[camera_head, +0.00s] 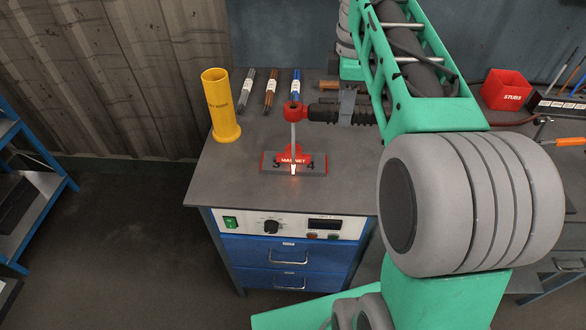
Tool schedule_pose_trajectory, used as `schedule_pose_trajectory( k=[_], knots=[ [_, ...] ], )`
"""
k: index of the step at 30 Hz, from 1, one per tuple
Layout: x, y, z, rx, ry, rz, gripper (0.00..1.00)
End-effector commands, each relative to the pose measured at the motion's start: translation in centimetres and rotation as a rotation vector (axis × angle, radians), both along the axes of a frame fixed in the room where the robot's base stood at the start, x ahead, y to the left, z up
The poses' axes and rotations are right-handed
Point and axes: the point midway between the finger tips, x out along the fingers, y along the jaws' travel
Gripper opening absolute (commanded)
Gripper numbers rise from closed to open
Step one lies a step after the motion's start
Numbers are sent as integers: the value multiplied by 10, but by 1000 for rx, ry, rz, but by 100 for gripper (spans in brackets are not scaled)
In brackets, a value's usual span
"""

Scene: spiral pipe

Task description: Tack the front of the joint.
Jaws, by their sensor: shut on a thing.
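My gripper (346,104) is shut on the black ribbed handle of an electrode holder (323,112). The holder's red head (293,112) points left and grips a thin pale rod (293,138) that hangs down, nearly upright. The rod's lower end is at the front of the joint between two dark plates marked 3 (272,169) and 4 (317,170). A small bright orange-white glow shows at the rod tip. A red magnet (300,159) sits at the joint, partly hidden behind the rod. The jaw tips are small and partly covered by the holder.
A yellow rod canister (219,106) stands at the bench's left side. Several labelled rod bundles (271,88) lie at the back. A red stubs box (506,89) stands at the right. The welder panel (290,224) is below the front edge. Bare bench top (225,180) lies left of the plates.

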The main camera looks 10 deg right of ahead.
Motion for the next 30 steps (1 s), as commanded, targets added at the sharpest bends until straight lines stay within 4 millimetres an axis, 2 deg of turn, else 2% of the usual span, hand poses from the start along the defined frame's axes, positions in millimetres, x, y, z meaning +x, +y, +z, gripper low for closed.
schedule_pose_trajectory(
  k=[8, 24, 30],
  knots=[
    [0, 0, 3, -1, -3, 0, 0],
    [0, 0, 60, -1, -2, 0, 0],
    [0, 0, 61, -1, -2, 0, 0]
  ],
)
